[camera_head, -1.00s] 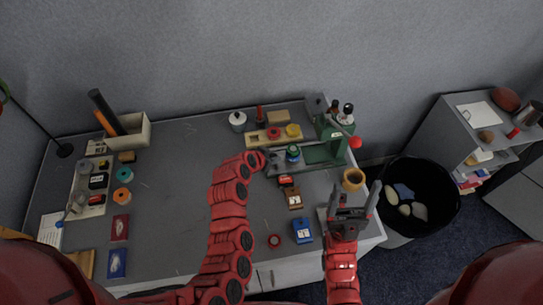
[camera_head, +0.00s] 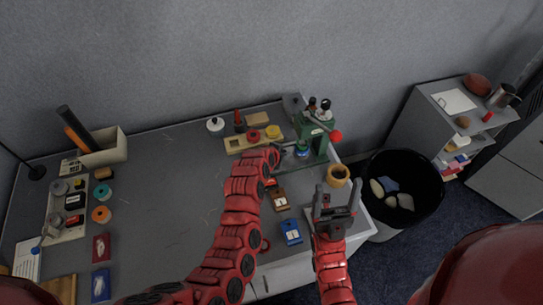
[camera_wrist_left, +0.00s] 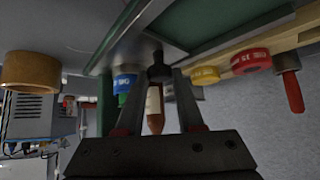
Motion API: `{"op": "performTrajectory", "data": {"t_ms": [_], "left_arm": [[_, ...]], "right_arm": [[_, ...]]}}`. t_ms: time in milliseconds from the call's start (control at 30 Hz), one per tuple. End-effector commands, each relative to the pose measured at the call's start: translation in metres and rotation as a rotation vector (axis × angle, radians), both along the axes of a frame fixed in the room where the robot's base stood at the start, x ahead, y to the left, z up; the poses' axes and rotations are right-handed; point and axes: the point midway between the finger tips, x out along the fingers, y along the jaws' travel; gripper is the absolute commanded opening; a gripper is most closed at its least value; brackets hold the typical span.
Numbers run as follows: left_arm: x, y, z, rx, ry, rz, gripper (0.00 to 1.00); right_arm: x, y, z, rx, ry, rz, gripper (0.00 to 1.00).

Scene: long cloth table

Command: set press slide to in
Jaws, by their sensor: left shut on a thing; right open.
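The green press (camera_head: 313,128) with a red ball on its lever (camera_head: 336,136) stands at the table's back right corner. Its slide (camera_head: 288,163) carries a blue-and-green piece (camera_head: 301,150), which is close against the press body. My left gripper (camera_head: 277,153) is at the slide's left end. In the left wrist view my left gripper (camera_wrist_left: 160,78) is shut on a dark knob (camera_wrist_left: 159,72), which appears to be the slide's handle. The piece shows beside the fingers (camera_wrist_left: 123,83). How far the slide sits inside is partly hidden. My right gripper (camera_head: 336,210) is open and empty near the right edge.
A wooden holder (camera_head: 236,143) with red and yellow rolls stands behind my left gripper. A tan ring (camera_head: 338,175) lies right of the slide. A blue box (camera_head: 291,231) is near the front edge. A black bin (camera_head: 425,185) stands right of the table.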

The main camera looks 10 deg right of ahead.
Motion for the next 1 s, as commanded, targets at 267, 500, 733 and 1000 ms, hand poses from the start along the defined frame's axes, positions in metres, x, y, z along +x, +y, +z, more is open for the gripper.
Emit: {"op": "performTrajectory", "data": {"t_ms": [267, 500, 733, 1000], "left_arm": [[-0.001, -0.004, 0.002, -0.009, -0.001, -0.004, 0.42], [-0.001, -0.003, 0.002, -0.007, -0.001, -0.004, 0.67], [-0.001, -0.003, 0.002, -0.006, -0.001, -0.004, 0.67], [-0.011, 0.004, 0.014, -0.007, -0.004, -0.004, 0.67]], "right_arm": [[0.0, 0.0, 0.0, 0.0, 0.0, 0.0, 0.78], [0.0, 0.0, 0.0, 0.0, 0.0, 0.0, 0.78], [0.0, 0.0, 0.0, 0.0, 0.0, 0.0, 0.78], [0.0, 0.0, -0.007, 0.0, 0.0, 0.0, 0.78]]}}
